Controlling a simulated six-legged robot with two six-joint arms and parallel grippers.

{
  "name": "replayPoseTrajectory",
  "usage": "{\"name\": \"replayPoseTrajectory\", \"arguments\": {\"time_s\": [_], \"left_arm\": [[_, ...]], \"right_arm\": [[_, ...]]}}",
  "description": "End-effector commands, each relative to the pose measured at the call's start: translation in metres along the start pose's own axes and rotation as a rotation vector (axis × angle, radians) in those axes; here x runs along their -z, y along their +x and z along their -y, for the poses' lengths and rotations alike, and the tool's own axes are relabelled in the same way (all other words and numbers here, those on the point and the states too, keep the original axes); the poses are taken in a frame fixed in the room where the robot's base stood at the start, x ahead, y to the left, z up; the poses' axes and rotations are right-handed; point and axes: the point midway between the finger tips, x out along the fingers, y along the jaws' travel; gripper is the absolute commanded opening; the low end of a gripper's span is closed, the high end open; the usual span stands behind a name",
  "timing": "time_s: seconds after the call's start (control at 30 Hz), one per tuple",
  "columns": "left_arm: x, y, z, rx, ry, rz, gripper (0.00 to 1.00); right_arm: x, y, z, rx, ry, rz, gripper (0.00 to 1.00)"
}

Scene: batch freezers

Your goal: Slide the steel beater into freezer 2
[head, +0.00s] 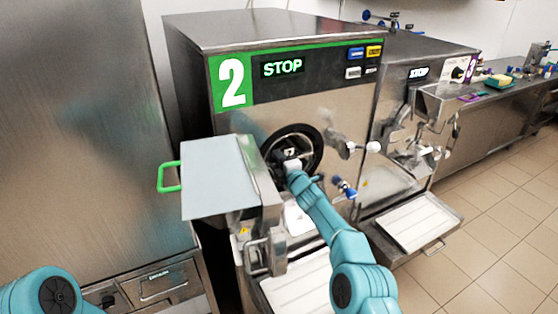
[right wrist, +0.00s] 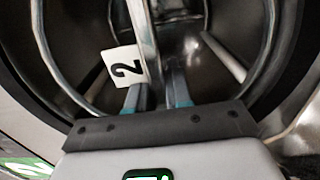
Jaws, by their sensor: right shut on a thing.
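Freezer 2 (head: 330,110) has a green panel with a 2 and a STOP display. Its round opening with a black rim (head: 318,150) faces me, and its door (head: 220,178) is swung open to the left. My right gripper (head: 291,163) is at this opening, shut on the steel beater. In the right wrist view the beater (right wrist: 143,35) shows as steel bars inside the dark barrel, with a white tag marked 2 (right wrist: 125,66) beside the fingers (right wrist: 160,92). The beater's far end is hard to make out. My left gripper is out of view; only its arm shows at lower left.
The open door has a green handle (head: 168,177). Freezer 3 (head: 415,100) stands to the right with a drip tray (head: 412,222). A counter with small items runs beyond it. The tiled floor at right is clear.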

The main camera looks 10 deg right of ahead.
Motion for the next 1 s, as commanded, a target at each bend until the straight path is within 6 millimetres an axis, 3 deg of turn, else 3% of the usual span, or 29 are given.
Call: {"name": "replayPoseTrajectory", "arguments": {"time_s": [1.0], "left_arm": [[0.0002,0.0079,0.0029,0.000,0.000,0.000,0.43]], "right_arm": [[0.0000,0.0000,0.0024,-0.004,-0.001,0.000,0.00]]}}
